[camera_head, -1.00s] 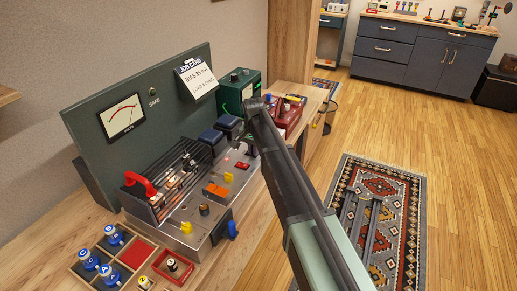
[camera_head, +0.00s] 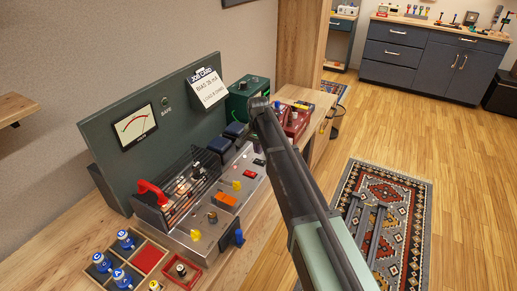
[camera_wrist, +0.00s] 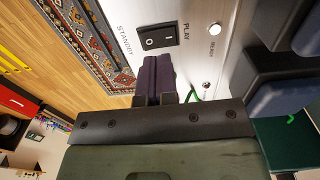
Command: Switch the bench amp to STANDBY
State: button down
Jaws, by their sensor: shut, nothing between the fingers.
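The bench amp (camera_head: 202,243) is a silver chassis with a dark grille, knobs and switches, in front of a green meter panel. Its black rocker switch (camera_wrist: 158,38) shows in the wrist view, with STANDBY printed left and PLAY right; I cannot tell which side is pressed. A black switch (camera_head: 259,162) near the amp's far end shows in the head view. My gripper (camera_wrist: 158,67) is shut and empty, its dark fingertips just below the rocker in the wrist view. A gap or contact is unclear.
A green box (camera_head: 240,98) and red boxes (camera_head: 294,118) stand beyond the amp. A job card (camera_head: 208,88) hangs on the meter panel (camera_head: 95,130). A compartment tray (camera_head: 117,287) of blue-topped parts lies in front. Open floor and a patterned rug (camera_head: 412,220) lie to the right.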

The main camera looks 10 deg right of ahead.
aim_at(259, 161)
notch_tip(259, 161, up, 10)
jog(key=p, duration=0.7)
jog(key=shift+p, duration=0.4)
jog(key=shift+f, duration=0.15)
